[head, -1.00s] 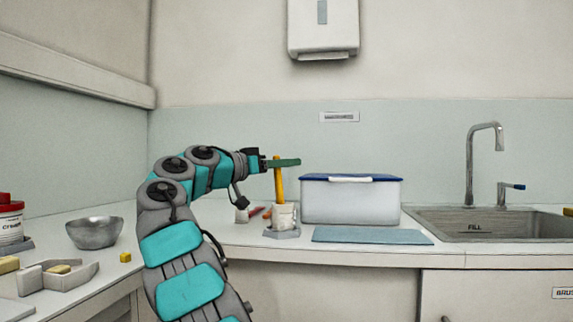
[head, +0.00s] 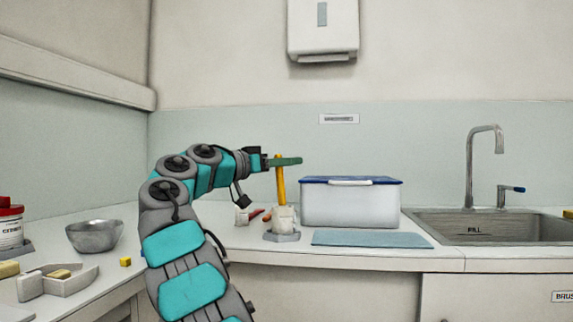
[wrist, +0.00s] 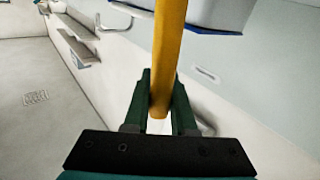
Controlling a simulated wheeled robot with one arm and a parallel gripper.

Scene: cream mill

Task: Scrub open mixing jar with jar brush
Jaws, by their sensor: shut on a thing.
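My gripper (head: 284,162) is shut on the yellow handle (head: 280,185) of the jar brush, near its top. The handle stands almost upright, and its lower end goes down into the whitish mixing jar (head: 286,216), so the brush head is hidden. The jar has no visible lid and sits on a grey base (head: 281,237) on the counter. In the wrist view, the yellow handle (wrist: 167,50) runs between the green fingers of my gripper (wrist: 160,105). The jar cannot be made out clearly there.
Small red items (head: 256,214) lie left of the jar. A metal bowl (head: 94,235) is on the left counter. The sink (head: 480,229) is at the right.

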